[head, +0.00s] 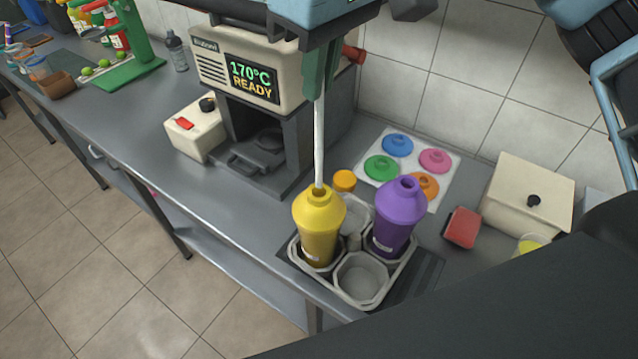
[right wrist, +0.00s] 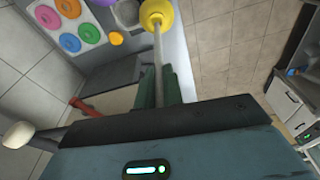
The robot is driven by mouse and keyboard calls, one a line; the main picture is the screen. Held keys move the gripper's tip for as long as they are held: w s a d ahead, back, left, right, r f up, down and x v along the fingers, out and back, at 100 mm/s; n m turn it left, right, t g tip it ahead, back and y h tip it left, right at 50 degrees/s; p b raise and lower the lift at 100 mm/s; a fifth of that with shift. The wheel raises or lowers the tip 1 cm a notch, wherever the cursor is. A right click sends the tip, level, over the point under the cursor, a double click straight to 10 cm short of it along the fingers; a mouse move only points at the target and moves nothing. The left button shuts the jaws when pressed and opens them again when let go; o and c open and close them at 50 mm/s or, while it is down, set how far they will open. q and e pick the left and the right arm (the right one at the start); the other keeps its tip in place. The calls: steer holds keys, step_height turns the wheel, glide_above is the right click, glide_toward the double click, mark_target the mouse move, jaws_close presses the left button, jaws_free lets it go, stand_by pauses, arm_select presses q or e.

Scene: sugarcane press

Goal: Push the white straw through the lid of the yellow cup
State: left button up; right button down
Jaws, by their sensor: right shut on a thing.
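The white straw (head: 319,140) stands nearly upright. My right gripper (head: 320,75) is shut on its upper part, well above the yellow cup (head: 319,235). The straw's lower end meets the opening at the top of the yellow lid (head: 318,208); I cannot tell how far it is in. The cup stands upright in a grey cup carrier (head: 352,297). In the right wrist view the straw (right wrist: 158,55) runs from between the green fingers (right wrist: 158,88) to the yellow lid (right wrist: 166,10). My left gripper is not in view.
A purple cup (head: 394,225) shares the carrier, to the right of the yellow cup. Behind are a sheet with coloured lids (head: 446,183), a red block (head: 461,228) and a cream box (head: 527,200). A machine reading 170°C READY (head: 252,80) stands left of the straw.

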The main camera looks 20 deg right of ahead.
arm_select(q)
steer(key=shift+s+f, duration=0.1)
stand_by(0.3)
arm_select(e)
steer(key=b, duration=0.3)
glide_above(318, 185)
steer(key=shift+w+d+f, duration=0.1)
steer(key=shift+w+f, duration=0.05)
steer(key=shift+f, duration=1.4)
steer(key=shift+w+d+f, duration=0.1)
steer(key=shift+f, duration=1.45)
steer(key=shift+f+b, duration=1.15)
steer(key=shift+f, duration=1.15)
steer(key=shift+f+b, duration=1.1)
steer(key=shift+f, duration=0.7)
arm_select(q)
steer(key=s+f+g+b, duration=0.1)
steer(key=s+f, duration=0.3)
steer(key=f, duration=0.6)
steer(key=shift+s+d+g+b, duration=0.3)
arm_select(e)
steer(key=shift+f, duration=1.15)
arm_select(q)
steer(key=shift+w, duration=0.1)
arm_select(e)
steer(key=c, duration=1.5)
jaws_free()
steer(key=shift+o, duration=0.2)
